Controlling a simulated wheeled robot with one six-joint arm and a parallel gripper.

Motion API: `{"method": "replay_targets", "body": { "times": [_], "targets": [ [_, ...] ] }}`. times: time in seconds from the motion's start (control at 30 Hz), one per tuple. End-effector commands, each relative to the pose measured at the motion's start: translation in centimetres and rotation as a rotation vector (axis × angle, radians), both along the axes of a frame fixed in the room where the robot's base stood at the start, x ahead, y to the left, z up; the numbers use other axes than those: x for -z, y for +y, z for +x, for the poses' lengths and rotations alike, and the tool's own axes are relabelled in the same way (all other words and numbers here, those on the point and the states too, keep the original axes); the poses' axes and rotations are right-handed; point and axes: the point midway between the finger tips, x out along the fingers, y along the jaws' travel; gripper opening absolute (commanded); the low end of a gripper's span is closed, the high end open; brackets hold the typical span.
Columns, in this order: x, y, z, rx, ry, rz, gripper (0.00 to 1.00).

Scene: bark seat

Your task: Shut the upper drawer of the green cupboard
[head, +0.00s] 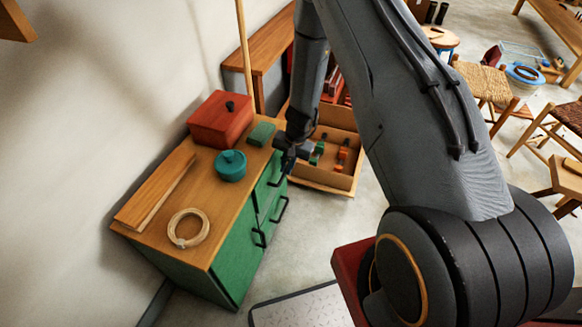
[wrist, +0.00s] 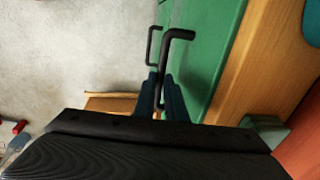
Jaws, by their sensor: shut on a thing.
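The green cupboard (head: 233,255) has a wooden top and stands against the wall in the head view. Its upper drawer (head: 268,187) is at the far end of the front, partly hidden by my gripper (head: 287,163). I see no clear gap around the drawer, so I cannot tell how far out it stands. In the wrist view the black drawer handle (wrist: 178,35) runs between the fingers of my gripper (wrist: 160,98), which are shut on it. The green front (wrist: 210,45) is just right of the fingers. A second black handle (wrist: 152,45) shows lower down.
On the cupboard top are a red box (head: 220,122), a teal pot (head: 230,167), a green block (head: 262,134), a coil (head: 188,227) and a wooden board (head: 155,190). A wooden crate (head: 325,180) with small things stands close beyond my gripper. Floor (head: 320,240) before the cupboard is clear.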

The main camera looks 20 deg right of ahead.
Motion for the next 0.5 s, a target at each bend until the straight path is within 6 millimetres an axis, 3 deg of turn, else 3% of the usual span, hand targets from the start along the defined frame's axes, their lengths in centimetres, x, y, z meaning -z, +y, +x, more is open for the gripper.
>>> {"method": "replay_targets", "body": {
  "times": [0.1,0.37,0.4,0.5],
  "targets": [
    [0.0,1.3,-0.3,-0.002,0.006,0.005,0.0],
    [0.0,2.2,-0.2,-0.01,0.003,0.002,0.0],
    [0.0,2.3,-0.1,-0.012,0.002,0.002,0.14],
    [0.0,2.4,-0.1,-0.013,0.003,0.002,0.29]
  ]
}}
